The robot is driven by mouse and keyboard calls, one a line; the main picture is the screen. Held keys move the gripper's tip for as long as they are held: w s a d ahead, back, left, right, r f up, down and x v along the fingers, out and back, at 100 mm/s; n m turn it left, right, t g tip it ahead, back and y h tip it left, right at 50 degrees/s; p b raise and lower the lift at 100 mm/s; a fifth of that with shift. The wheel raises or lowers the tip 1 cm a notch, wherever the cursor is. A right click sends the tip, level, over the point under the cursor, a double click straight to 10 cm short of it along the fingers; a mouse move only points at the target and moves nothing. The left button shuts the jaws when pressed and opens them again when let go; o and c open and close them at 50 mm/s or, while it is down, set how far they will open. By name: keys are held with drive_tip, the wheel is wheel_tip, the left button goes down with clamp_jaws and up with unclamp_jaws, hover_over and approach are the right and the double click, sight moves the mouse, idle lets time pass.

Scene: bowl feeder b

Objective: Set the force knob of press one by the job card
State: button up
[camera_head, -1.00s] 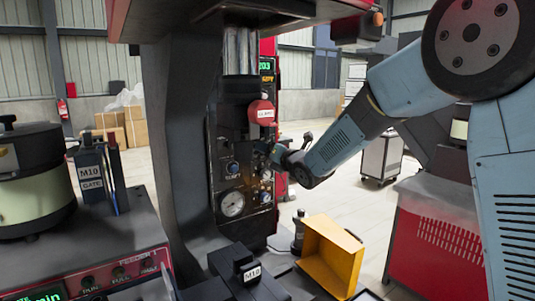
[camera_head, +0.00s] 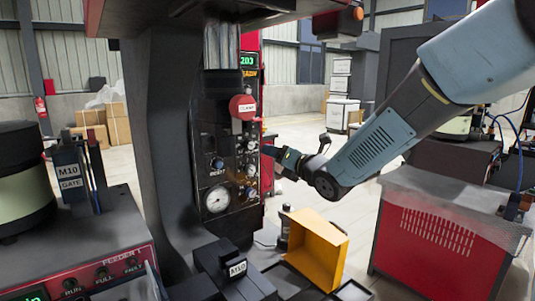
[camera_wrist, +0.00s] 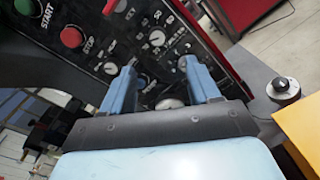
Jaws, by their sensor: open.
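The dark control panel of the press (camera_head: 228,165) stands in the middle of the head view. It bears a column of small knobs, a round white gauge (camera_head: 217,199) and a red knob-like part (camera_head: 243,107). My gripper (camera_head: 267,152) is just right of the panel. In the wrist view my gripper (camera_wrist: 158,72) is open and empty, its two blue fingers pointing at the panel. A dial knob (camera_wrist: 157,38) with numbers around it shows beyond and between the fingertips. Another knob (camera_wrist: 110,68) is left of the left finger. I cannot read which is the force knob. I cannot make out a job card.
Red STOP (camera_wrist: 72,37) and green START (camera_wrist: 27,7) buttons sit upper left in the wrist view. A yellow bin (camera_head: 313,247) stands below my arm. The feeder box (camera_head: 85,270) is at left, a red cabinet (camera_head: 435,235) at right. Open floor lies behind.

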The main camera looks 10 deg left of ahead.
drive_tip(key=shift+v, duration=0.8)
